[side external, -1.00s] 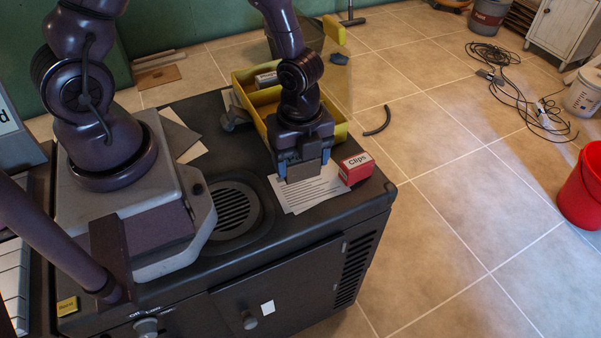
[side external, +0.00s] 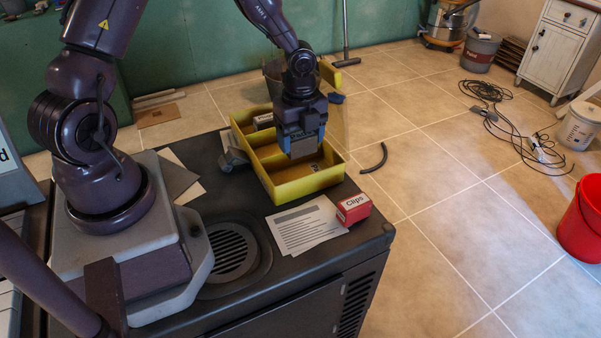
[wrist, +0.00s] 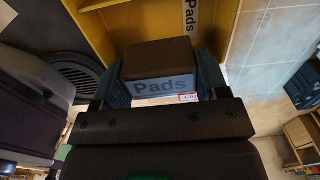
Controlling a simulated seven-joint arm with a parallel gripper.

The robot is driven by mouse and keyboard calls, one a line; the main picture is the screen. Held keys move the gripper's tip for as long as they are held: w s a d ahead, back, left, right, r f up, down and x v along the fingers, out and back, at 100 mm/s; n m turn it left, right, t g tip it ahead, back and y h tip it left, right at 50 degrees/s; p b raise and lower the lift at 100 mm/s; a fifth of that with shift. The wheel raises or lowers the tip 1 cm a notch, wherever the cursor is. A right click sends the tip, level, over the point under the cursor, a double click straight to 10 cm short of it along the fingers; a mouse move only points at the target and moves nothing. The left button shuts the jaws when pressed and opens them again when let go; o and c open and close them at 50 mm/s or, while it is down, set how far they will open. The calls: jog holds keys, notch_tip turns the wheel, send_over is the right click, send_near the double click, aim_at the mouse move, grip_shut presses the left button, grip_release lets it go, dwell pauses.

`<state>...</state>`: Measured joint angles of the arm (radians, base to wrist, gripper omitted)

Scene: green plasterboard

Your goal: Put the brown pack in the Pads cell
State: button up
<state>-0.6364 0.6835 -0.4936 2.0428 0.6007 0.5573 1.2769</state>
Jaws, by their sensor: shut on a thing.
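My gripper (side external: 304,138) is shut on the brown pack (side external: 304,149) and holds it over the yellow bin (side external: 300,189), above its front part. In the wrist view the pack (wrist: 158,52) sits between the two fingers (wrist: 163,82), with a brown top and a grey face that reads "Pads". The yellow bin (wrist: 228,35) shows behind it, with a "Pads" label (wrist: 192,14) inside. The bin is split into cells. A pale item (side external: 263,121) lies in its back cell. My gripper hides part of the bin's middle.
A red Clips box (side external: 353,209) and printed sheets (side external: 304,227) lie on the dark cabinet top in front of the bin. A round grille (side external: 232,248) is to the left. A grey tool (side external: 233,158) lies against the bin's left side.

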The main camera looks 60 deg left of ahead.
aim_at(301, 135)
jog(key=shift+f, duration=3.55)
jog(key=shift+f, duration=0.15)
jog(key=o, duration=1)
notch_tip(301, 135, up, 12)
jog(key=shift+r, duration=0.2)
